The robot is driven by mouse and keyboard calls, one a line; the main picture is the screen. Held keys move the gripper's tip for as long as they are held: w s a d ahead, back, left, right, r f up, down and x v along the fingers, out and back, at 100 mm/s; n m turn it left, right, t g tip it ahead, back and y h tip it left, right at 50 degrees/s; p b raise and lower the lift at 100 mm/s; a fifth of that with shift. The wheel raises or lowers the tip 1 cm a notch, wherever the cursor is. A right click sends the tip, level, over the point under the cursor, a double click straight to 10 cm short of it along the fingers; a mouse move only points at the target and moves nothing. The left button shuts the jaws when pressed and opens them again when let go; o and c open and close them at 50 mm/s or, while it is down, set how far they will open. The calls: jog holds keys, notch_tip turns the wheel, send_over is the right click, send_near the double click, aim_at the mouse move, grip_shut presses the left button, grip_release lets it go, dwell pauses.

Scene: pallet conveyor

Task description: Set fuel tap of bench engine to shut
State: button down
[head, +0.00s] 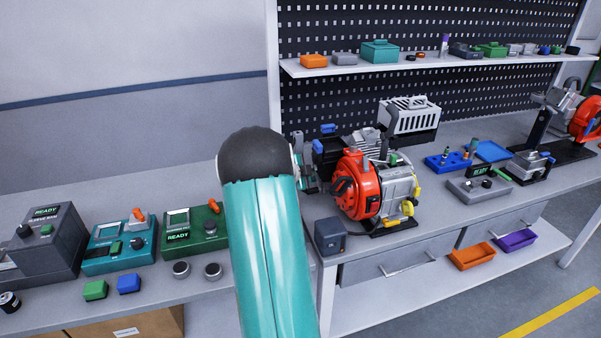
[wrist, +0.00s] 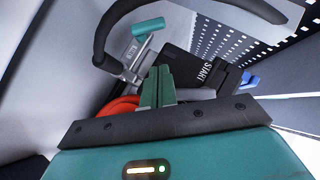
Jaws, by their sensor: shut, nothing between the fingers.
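The bench engine (head: 375,188) stands on the right-hand bench in the head view, with a red round housing, a grey block and yellow parts. Part of its red housing (wrist: 121,106) shows in the wrist view, beside my fingers. My gripper (wrist: 158,76) is shut and empty, its green fingertips together in front of the engine's parts. A teal-handled lever (wrist: 148,26) on a grey labelled part and a black box marked START (wrist: 205,68) lie beyond the fingertips. I cannot tell which part is the fuel tap.
A black curved bar (wrist: 108,27) arches close above the fingers in the wrist view. A dark grey box (head: 330,237) stands at the bench's front edge. Teal (head: 120,246) and green (head: 190,232) control units stand on the left bench. Pegboard and a shelf (head: 430,66) are behind.

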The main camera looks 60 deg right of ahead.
jog(key=w+d+f, duration=0.2)
jog(key=d+f, duration=0.1)
jog(key=shift+w+d+f, duration=0.1)
jog(key=shift+d+f, duration=0.05)
jog(key=shift+d, duration=0.05)
jog(key=shift+w+d, duration=0.4)
dwell(1.0)
jog(key=shift+w+d, duration=0.1)
jog(key=shift+w, duration=0.05)
jog(key=shift+w+d, duration=0.45)
jog(key=shift+w+d+n+y, duration=0.1)
jog(key=shift+d+n+y, duration=0.1)
jog(key=shift+n+y, duration=0.15)
jog(key=shift+w+d+f, duration=0.1)
jog(key=shift+w+f, duration=0.05)
jog(key=shift+f, duration=0.1)
dwell(0.5)
